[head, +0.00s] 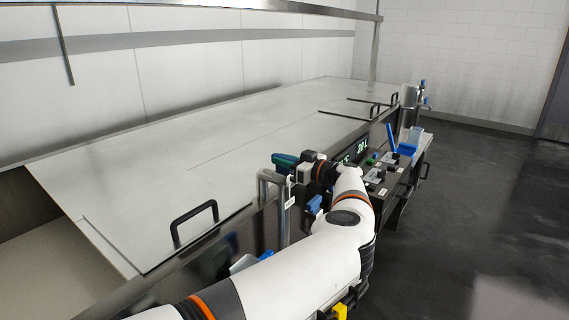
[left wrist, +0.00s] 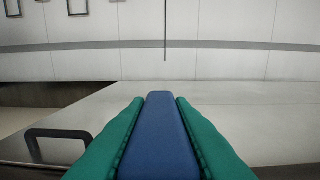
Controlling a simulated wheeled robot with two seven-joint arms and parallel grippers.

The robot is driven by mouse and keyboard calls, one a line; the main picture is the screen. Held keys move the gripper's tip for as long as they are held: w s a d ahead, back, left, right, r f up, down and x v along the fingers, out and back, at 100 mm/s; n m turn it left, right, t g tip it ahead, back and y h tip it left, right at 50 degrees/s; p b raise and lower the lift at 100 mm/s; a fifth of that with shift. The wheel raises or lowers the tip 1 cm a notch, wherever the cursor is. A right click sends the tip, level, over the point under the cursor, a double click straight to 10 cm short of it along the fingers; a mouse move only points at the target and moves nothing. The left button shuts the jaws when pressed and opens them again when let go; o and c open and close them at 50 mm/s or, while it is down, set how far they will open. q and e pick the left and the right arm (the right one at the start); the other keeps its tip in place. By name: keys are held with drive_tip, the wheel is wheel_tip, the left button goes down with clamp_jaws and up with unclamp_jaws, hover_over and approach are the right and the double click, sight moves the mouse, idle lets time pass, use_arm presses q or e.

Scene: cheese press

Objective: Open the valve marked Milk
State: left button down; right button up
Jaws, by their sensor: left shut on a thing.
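My left gripper (head: 285,161) reaches in at the middle of the head view, beside a bent steel pipe (head: 264,190) at the edge of the steel vat. In the left wrist view its green fingers (left wrist: 159,104) are shut on a blue valve handle (left wrist: 159,140), one finger along each side. A small white tag (head: 291,190) hangs by the pipe below the gripper; its lettering is too small to read. The valve body is mostly hidden behind the gripper and my arm. My right gripper is out of view.
The covered vat (head: 230,140) fills the left and middle, with a black lid handle (head: 195,222) at its near edge. A control panel (head: 375,175), a blue container (head: 407,149) and more blue-handled fittings (head: 425,100) stand further right. The dark floor (head: 490,220) at right is clear.

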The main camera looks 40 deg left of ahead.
use_arm(q)
drive_tip(key=shift+r, duration=0.15)
drive_tip(key=c, duration=1.3)
unclamp_jaws()
drive_tip(key=d, duration=0.4)
drive_tip(key=w+d+b, duration=0.1)
drive_tip(key=d, duration=0.6)
drive_tip(key=shift+w+d+b, duration=0.3)
drive_tip(key=shift+d+b, duration=0.1)
